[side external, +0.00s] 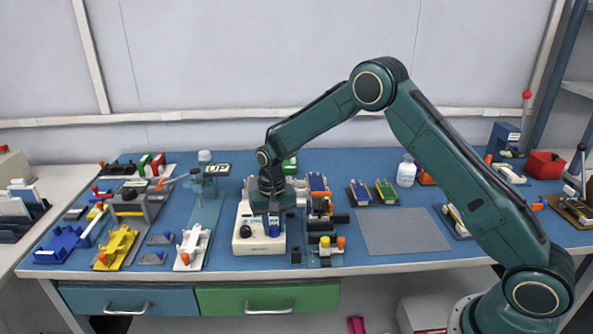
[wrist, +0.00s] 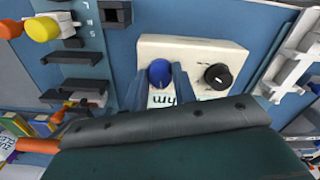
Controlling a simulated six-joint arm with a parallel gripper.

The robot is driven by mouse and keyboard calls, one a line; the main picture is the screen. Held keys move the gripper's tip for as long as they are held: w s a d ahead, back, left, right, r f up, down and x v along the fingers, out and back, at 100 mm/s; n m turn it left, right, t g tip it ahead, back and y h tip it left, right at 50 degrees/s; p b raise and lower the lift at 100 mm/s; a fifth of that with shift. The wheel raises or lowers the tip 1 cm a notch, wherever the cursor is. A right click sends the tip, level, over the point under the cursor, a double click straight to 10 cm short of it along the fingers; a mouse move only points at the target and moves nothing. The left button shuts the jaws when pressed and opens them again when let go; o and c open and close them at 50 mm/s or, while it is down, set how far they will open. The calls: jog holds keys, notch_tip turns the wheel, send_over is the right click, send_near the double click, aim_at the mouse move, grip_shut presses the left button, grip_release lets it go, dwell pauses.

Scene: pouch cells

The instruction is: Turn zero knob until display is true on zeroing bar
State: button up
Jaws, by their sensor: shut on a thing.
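A cream meter box (side external: 258,246) stands near the front middle of the bench. It also shows in the wrist view (wrist: 205,50), with a blue knob (wrist: 159,72) and a black knob (wrist: 217,76) with a white mark. My gripper (wrist: 160,84) points down at the box, its two fingers on either side of the blue knob and shut on it. The blue knob also shows in the side view (side external: 274,230). A pale panel with dark letters (wrist: 187,100) shows partly behind the fingers; my wrist covers the rest, so no display reading is legible. I cannot identify the zeroing bar.
A black fixture with yellow and orange knobs (side external: 325,246) stands close to the right of the box. A white stand (side external: 192,247) and yellow stand (side external: 116,247) are to its left. A bare grey mat (side external: 405,232) lies at the right.

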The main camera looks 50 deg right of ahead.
aim_at(275, 227)
jog(key=n, duration=1)
jog(key=shift+w+d, duration=0.1)
dwell(0.3)
jog(key=o, duration=1)
jog(key=shift+r, duration=0.1)
notch_tip(275, 227, up, 14)
dwell(0.4)
